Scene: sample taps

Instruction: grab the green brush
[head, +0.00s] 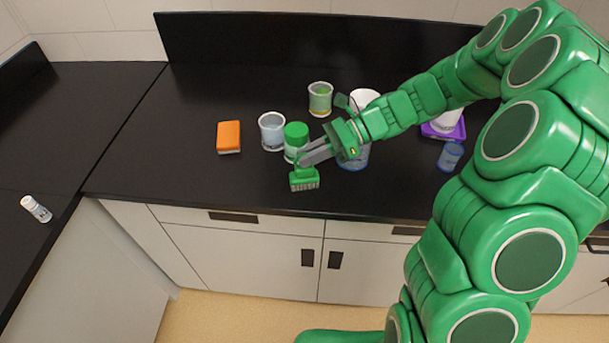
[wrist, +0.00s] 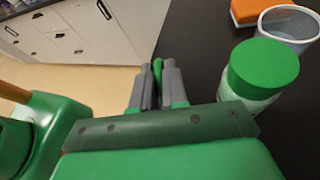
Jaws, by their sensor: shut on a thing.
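The green brush (head: 304,180) has a green block with pale bristles along its lower edge. It is at the front part of the dark counter. My gripper (head: 305,158) is shut on it from the right, around its upright green handle. In the wrist view the green handle (wrist: 158,66) shows as a thin strip between the two grey fingers (wrist: 157,80). The brush block is hidden there. I cannot tell whether the bristles touch the counter.
A green-lidded jar (head: 296,136) stands just behind the brush, close to the fingers. A clear cup (head: 272,131) and an orange sponge (head: 228,136) are to the left. A green-filled cup (head: 320,99) is farther back. The counter's left part (head: 150,150) is clear.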

